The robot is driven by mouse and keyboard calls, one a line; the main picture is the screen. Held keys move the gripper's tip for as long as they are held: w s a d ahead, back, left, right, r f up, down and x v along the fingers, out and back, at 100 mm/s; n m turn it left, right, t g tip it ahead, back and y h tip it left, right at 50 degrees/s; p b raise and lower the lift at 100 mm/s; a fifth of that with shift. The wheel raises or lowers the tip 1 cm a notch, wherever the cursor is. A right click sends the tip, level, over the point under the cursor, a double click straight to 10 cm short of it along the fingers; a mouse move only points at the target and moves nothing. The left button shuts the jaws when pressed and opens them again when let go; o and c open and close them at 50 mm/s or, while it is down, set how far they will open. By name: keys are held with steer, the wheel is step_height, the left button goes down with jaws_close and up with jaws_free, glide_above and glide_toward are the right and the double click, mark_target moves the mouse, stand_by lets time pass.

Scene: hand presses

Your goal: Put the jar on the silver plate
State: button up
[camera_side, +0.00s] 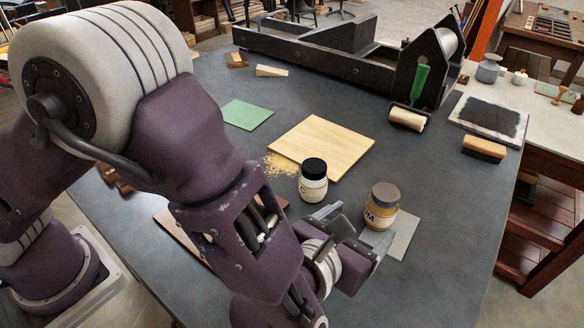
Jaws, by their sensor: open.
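Two jars are in view. One jar (382,208) has a grey-brown lid, amber contents and a pale label ending in "M". It stands upright at the upper left part of the silver plate (406,236), a flat grey square; my gripper hides part of its base. The other jar (313,186) is pale with a black lid and a "C" on its label, upright on the dark table to the left. My gripper (357,232) is low, open, with its fingers beside the grey-lidded jar. Whether they touch it I cannot tell.
A yellowish board (322,146) and a green sheet (247,115) lie behind the jars, with spilled grains (280,165) near the board. A reddish-brown plate (180,232) is partly behind my arm. A large press (350,65), a roller (407,118) and a brush (484,149) stand farther back.

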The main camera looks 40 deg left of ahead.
steer(key=s+a+r+n+g+y, duration=0.1)
steer(key=a+r+n+y, duration=0.2)
steer(key=a, duration=0.4)
steer(key=a+r+n+g+y, duration=0.1)
steer(key=a+r+n+g, duration=0.1)
steer(key=a+r+n, duration=0.35)
steer(key=s+a+r+n+g+y, duration=0.1)
steer(key=a+n+y, duration=0.1)
steer(key=a+n, duration=0.5)
steer(key=s+a+r+n+g, duration=0.2)
steer(key=s+a+n+g, duration=0.15)
steer(key=s+a, duration=0.4)
steer(key=s+r+n+h, duration=0.3)
steer(key=s+n+h, duration=0.3)
steer(key=s+n, duration=0.5)
steer(key=n, duration=0.6)
steer(key=shift+s+d+r, duration=0.15)
steer(key=shift+s+r, duration=0.2)
steer(key=shift+r, duration=0.05)
